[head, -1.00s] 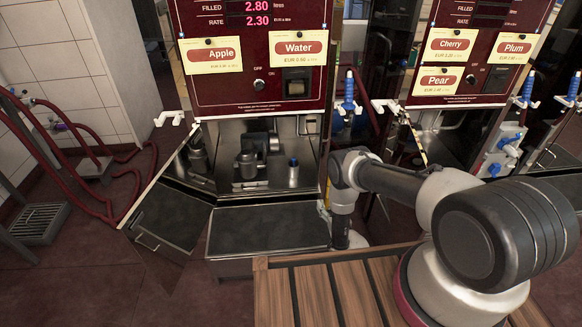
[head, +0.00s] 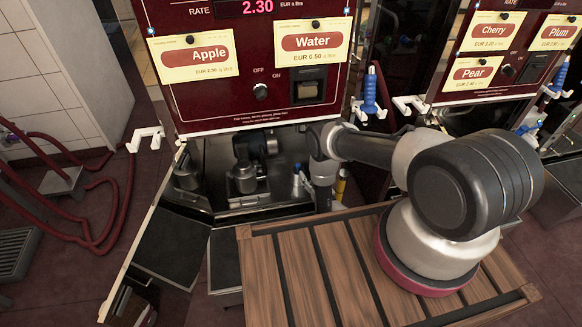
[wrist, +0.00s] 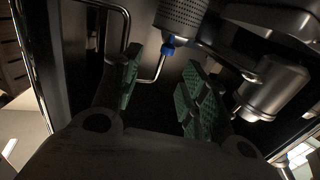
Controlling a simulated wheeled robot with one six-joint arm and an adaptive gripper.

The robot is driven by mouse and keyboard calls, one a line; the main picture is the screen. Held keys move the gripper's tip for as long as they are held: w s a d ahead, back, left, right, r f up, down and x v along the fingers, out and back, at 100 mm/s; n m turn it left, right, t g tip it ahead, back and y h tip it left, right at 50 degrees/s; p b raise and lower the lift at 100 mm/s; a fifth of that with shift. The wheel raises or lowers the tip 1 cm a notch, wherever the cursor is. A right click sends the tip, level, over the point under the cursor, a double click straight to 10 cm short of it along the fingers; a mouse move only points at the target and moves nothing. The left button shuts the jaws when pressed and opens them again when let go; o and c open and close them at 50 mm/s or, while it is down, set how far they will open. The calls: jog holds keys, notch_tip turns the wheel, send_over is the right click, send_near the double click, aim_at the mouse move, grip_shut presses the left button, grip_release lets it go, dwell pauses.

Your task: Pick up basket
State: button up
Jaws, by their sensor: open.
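A perforated metal cylinder (wrist: 182,16) with a blue tip is at the top of the wrist view, and it may be the basket; I cannot tell for certain. In the head view a small blue-topped part (head: 298,172) stands in the open pump cabinet (head: 268,200). My gripper (wrist: 160,92) is open, with green-padded fingers, and nothing is held between them. The cylinder lies beyond the fingertips. A bent thin metal rod (wrist: 152,80) passes close to the left finger.
A metal housing (wrist: 272,88) is close to the right finger. In the head view, metal fittings (head: 245,178) crowd the cabinet's left side. A second pump (head: 495,50) is on the right.

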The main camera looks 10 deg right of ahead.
aim_at(299, 166)
jog(key=x, duration=0.5)
jog(key=a+x, duration=0.1)
jog(key=x, duration=0.2)
jog(key=shift+w+f, duration=0.25)
jog(key=c, duration=0.9)
